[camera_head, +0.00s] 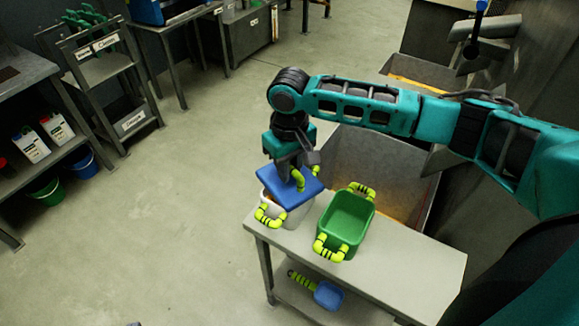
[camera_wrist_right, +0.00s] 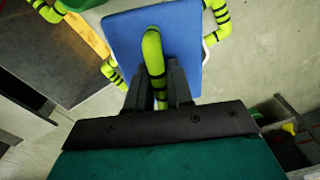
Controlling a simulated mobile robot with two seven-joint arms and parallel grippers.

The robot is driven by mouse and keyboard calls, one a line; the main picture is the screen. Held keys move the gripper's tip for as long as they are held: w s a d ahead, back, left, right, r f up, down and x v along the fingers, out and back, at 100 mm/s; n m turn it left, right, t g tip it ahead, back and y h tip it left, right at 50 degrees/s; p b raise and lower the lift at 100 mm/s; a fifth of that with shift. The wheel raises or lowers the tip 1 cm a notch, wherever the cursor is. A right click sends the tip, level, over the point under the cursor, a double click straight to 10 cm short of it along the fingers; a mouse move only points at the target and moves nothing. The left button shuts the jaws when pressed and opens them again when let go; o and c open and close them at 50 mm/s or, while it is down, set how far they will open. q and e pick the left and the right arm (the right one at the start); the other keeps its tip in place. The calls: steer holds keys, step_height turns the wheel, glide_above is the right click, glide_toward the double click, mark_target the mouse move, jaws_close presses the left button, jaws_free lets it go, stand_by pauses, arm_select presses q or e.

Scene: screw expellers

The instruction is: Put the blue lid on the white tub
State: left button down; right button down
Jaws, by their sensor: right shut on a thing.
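The blue lid (camera_head: 289,188) is a flat square plate with a yellow-green handle on top. My right gripper (camera_head: 292,176) is shut on that handle. In the right wrist view the gripper (camera_wrist_right: 160,100) has its fingers on both sides of the handle, with the blue lid (camera_wrist_right: 185,35) behind it. The white tub (camera_head: 296,217) stands on the table corner, with yellow-green handles. The lid is over the tub's top and looks slightly turned against it. I cannot tell whether it rests on the rim or hovers just above. My left gripper is not in view.
A green tub (camera_head: 347,219) with yellow-green handles stands just right of the white tub on the grey table (camera_head: 415,262). A blue scoop (camera_head: 328,294) lies on the lower shelf. A metal bin (camera_head: 365,165) is behind the table. The floor at left is clear.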

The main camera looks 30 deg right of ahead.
steer(key=c, duration=1.5)
jaws_free()
steer(key=shift+f, duration=0.15)
steer(key=o, duration=0.5)
steer(key=shift+r, duration=0.3)
step_height(320, 180, up, 12)
steer(key=shift+f+p, duration=0.1)
steer(key=shift+p, duration=0.8)
